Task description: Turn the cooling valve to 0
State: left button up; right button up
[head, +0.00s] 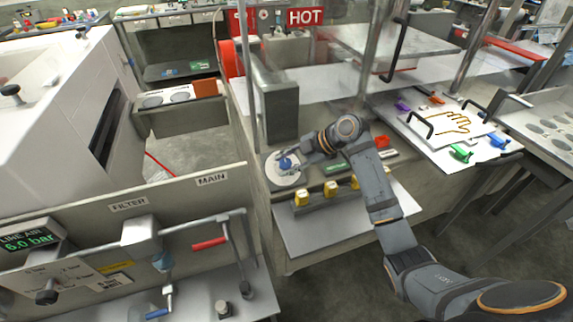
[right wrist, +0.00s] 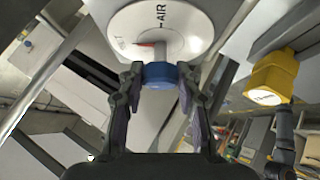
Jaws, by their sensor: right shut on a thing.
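The blue valve knob (head: 285,163) sits on a round white dial (head: 283,180) at the left end of the bench panel. My right gripper (head: 296,160) reaches it from the right, its fingers around the knob. In the right wrist view, both fingers (right wrist: 160,88) press on the sides of the blue knob (right wrist: 160,72). The white dial (right wrist: 190,28) behind it carries the word AIR and a red mark. Other dial lettering is too small or cut off, so I cannot read the setting. My left gripper is not in view.
Several yellow blocks (head: 302,198) stand in a row just in front of the dial; one yellow part (right wrist: 272,78) shows close by in the wrist view. A grey upright box (head: 275,105) stands behind the dial. A white board with a hand outline (head: 447,124) lies to the right.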

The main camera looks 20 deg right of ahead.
jog(key=shift+f, duration=0.1)
dwell(0.4)
jog(key=o, duration=1.2)
jog(key=shift+c, duration=0.2)
jog(key=v, duration=1.2)
